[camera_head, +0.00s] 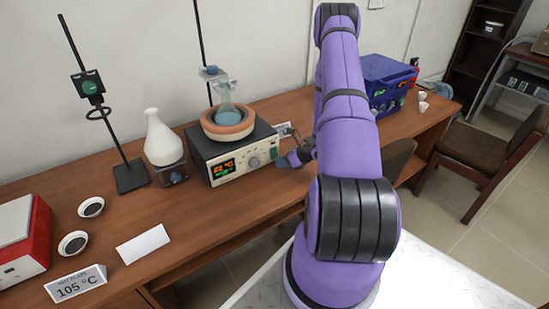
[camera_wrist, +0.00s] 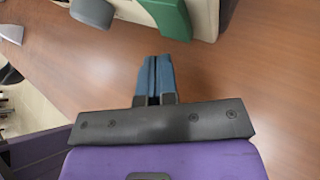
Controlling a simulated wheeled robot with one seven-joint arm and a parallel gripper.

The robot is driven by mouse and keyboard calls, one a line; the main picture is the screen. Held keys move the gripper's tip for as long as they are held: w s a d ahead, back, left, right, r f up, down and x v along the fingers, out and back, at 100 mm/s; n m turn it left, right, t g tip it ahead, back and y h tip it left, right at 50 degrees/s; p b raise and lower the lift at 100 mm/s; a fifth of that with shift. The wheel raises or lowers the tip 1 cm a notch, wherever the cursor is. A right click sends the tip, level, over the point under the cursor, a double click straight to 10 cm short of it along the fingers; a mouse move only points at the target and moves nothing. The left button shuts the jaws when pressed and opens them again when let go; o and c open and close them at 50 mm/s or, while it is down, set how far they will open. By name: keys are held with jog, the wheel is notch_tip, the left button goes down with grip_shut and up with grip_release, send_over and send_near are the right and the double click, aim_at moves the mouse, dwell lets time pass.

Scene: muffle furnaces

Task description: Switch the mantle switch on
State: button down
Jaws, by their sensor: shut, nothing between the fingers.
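The heating mantle (camera_head: 202,152) is a dark box with a cream front panel, a lit display and a grey knob (camera_head: 254,162). A green switch (camera_head: 274,153) sits at the right end of its panel. In the wrist view the green switch (camera_wrist: 168,15) is at the top, with the grey knob (camera_wrist: 92,12) to its left. Whether the switch is on or off cannot be told. My gripper (camera_head: 282,162) is just in front of the panel's right end. In the wrist view its blue fingers (camera_wrist: 156,62) are together and empty, pointing toward the switch with a gap between.
A round-bottom flask (camera_head: 228,116) sits in the mantle's bowl. A white flask (camera_head: 162,140) on a small base and a stand (camera_head: 130,176) are to the left. A blue device (camera_head: 388,80) is beyond my arm. The wooden bench before the mantle is clear.

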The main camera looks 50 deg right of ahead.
jog(key=shift+w, duration=0.35)
jog(key=shift+w+d, duration=0.15)
jog(key=shift+w, duration=0.15)
dwell(0.6)
jog(key=shift+s, duration=0.2)
jog(key=shift+s+a, duration=0.2)
jog(key=shift+s, duration=0.35)
jog(key=shift+s, duration=0.1)
jog(key=shift+s+a+r, duration=0.1)
jog(key=shift+s+a, duration=0.1)
jog(key=shift+s, duration=0.55)
jog(key=shift+s+a+r, duration=0.15)
jog(key=shift+s, duration=0.65)
jog(key=shift+s+a+r, duration=0.1)
jog(key=shift+s+a, duration=0.1)
jog(key=shift+s, duration=0.55)
